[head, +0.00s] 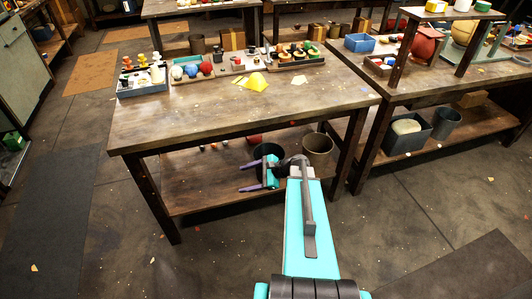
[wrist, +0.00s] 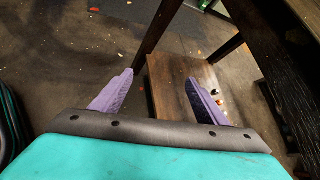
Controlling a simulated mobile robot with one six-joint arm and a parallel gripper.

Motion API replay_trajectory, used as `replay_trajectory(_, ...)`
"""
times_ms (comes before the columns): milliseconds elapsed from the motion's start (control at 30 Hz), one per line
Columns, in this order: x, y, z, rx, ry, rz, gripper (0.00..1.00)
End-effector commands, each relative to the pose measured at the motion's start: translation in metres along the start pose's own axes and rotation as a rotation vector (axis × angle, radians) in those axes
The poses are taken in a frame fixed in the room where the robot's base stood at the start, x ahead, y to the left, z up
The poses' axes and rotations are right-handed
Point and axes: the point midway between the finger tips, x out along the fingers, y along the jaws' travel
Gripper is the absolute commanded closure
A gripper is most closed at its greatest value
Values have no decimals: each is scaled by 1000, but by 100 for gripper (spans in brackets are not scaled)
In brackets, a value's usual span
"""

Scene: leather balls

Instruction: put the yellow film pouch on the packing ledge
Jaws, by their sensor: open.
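A bright yellow, peaked piece (head: 256,82), which looks like the film pouch, lies on the wooden workbench (head: 215,118), toward its back. My gripper (head: 243,178) is open and empty, in front of the bench and below its top, with its purple fingers pointing left. The wrist view also shows the two fingers (wrist: 160,78) apart with nothing between them. A raised wooden shelf (head: 465,13) at the upper right may be the packing ledge; I cannot tell for sure. The yellow piece does not show in the wrist view.
A grey tray (head: 142,90) with small bottles, coloured balls (head: 206,68) and a tray of rolls (head: 292,63) line the bench's back. The bench front is mostly clear. Bench legs (head: 164,205) and a lower shelf (head: 200,180) with bins are near my gripper.

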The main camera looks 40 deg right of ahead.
Motion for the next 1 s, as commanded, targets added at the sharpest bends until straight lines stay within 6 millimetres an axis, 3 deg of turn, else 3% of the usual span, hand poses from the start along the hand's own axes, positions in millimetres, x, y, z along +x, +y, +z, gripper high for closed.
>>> replay_trajectory(33,17,22,3,-46,13,58,32)
replay_trajectory(200,60,92,5,-221,59,248,32)
replay_trajectory(433,95,185,2,-473,90,510,32)
replay_trajectory(700,106,287,-9,-782,83,827,32)
replay_trajectory(1000,89,378,-28,-1136,20,1187,32)
